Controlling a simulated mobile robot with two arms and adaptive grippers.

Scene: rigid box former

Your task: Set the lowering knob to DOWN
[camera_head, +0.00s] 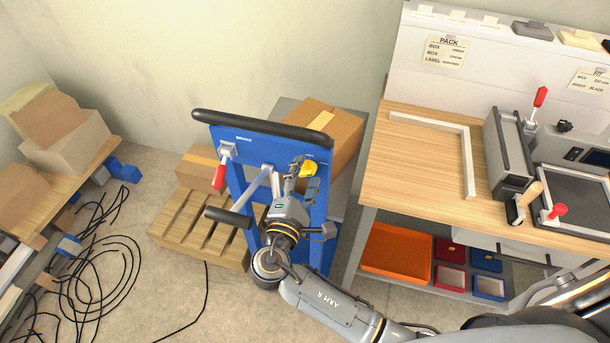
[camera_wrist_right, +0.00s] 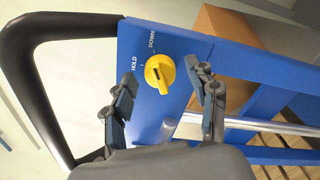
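The yellow lowering knob (camera_wrist_right: 160,70) is on the blue panel (camera_wrist_right: 180,45), with the words HOLD and DOWN printed beside it. The knob also shows in the head view (camera_head: 309,168), just beyond my right gripper (camera_head: 302,180). My right gripper is open and empty, its fingers (camera_wrist_right: 164,98) spread apart with the knob seen between them. I see no contact with the knob. My left gripper is not in view.
A black handle bar (camera_head: 262,129) runs along the panel's top. A red-gripped lever (camera_head: 219,176) stands at its left. Cardboard boxes (camera_head: 338,133) and a wooden pallet (camera_head: 180,222) are behind and beside the frame. A workbench (camera_head: 410,165) is to the right. Black cable lies on the floor at left.

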